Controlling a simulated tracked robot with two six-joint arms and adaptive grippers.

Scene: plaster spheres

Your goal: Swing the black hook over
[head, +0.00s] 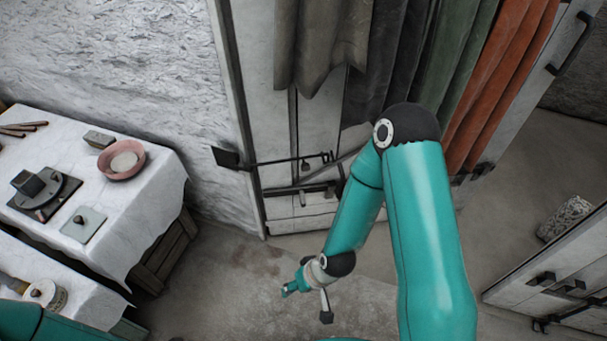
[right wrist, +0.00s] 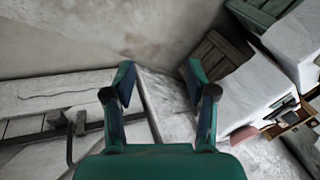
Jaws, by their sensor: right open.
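A thin black hook (head: 275,162) runs from a dark plate on the white wall to the white plank door (head: 318,124), roughly level across the gap. A grey bar and a dark latch lie just below it, and my right arm hides part of the door hardware. In the right wrist view, dark curved metal (right wrist: 70,138) shows on white planks at lower left; I cannot tell for sure that it is the hook. My right gripper (head: 290,288) is low over the floor, apart from the hook; its open, empty fingers show in the right wrist view (right wrist: 160,75). My left gripper is out of view.
Cloth-covered tables (head: 138,215) at left carry a pink bowl (head: 122,160), a dark block and small things. A wooden crate (head: 165,255) stands beneath. Grey, green and orange curtains (head: 500,75) hang behind my right arm. Another white panel (head: 560,285) is at lower right. The middle floor is clear.

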